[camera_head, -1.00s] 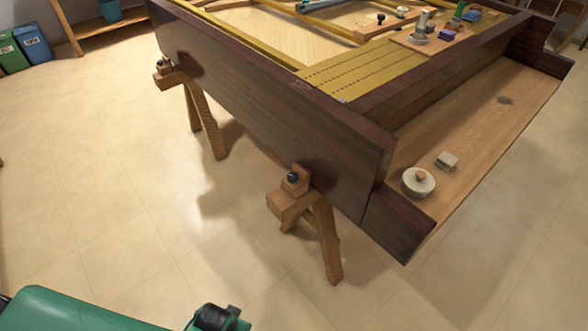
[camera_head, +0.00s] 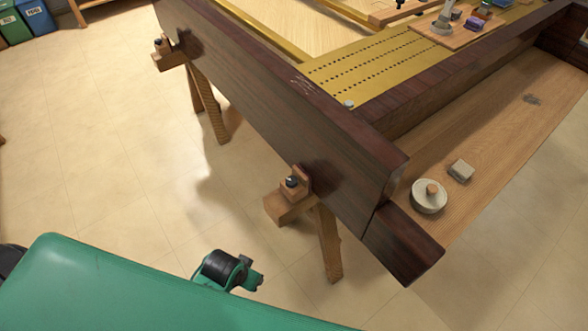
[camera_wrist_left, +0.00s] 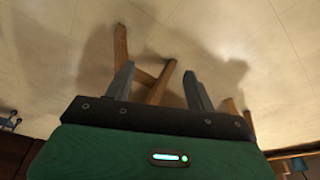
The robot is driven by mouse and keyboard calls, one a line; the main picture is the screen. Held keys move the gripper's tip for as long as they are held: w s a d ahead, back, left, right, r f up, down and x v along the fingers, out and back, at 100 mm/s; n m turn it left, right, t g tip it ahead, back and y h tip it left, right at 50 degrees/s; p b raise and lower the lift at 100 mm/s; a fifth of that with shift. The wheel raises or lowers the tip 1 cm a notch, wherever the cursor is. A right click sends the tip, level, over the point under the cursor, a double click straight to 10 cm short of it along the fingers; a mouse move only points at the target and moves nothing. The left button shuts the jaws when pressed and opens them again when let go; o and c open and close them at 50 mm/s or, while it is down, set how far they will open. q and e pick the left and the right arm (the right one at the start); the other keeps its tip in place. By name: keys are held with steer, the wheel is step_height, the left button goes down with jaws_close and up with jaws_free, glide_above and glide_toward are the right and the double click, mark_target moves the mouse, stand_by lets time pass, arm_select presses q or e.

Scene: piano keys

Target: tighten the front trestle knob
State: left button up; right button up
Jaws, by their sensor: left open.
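The near trestle (camera_head: 290,207) is wooden and stands against the dark piano case (camera_head: 270,120). A small black knob (camera_head: 292,181) sits on its wooden block. A second trestle (camera_head: 172,60) with a similar dark knob (camera_head: 158,42) stands farther back. My green left arm comes in at the bottom left of the head view, apart from the near knob; its fingers are not discernible there. In the left wrist view my left gripper (camera_wrist_left: 158,69) has its two grey fingers apart, with nothing visible between them but wooden legs (camera_wrist_left: 121,45) and floor beyond. My right gripper is not in view.
A wooden shelf (camera_head: 500,150) on the right holds a round pale pot (camera_head: 429,198) and a small block (camera_head: 460,170). Tools lie on a board (camera_head: 455,35) on the piano. Bins (camera_head: 36,17) stand at the back left. The floor left of the trestles is clear.

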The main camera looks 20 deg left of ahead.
arm_select(q)
steer(key=w+d+r+m+g+h, duration=0.1)
steer(key=w+d+r+m+h, duration=0.15)
steer(key=w+d+r, duration=0.55)
steer(key=w+d+r+m+h, duration=0.1)
steer(key=w+d+r+m, duration=0.2)
steer(key=w+d+r, duration=0.5)
step_height(320, 180, up, 9)
steer(key=n+g+y, duration=0.2)
steer(key=y, duration=0.2)
glide_above(291, 180)
step_height(291, 180, down, 14)
steer(key=shift+f, duration=0.1)
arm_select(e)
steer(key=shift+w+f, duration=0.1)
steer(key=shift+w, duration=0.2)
arm_select(q)
steer(key=shift+c, duration=0.4)
steer(key=c, duration=0.9)
steer(key=shift+m, duration=0.25)
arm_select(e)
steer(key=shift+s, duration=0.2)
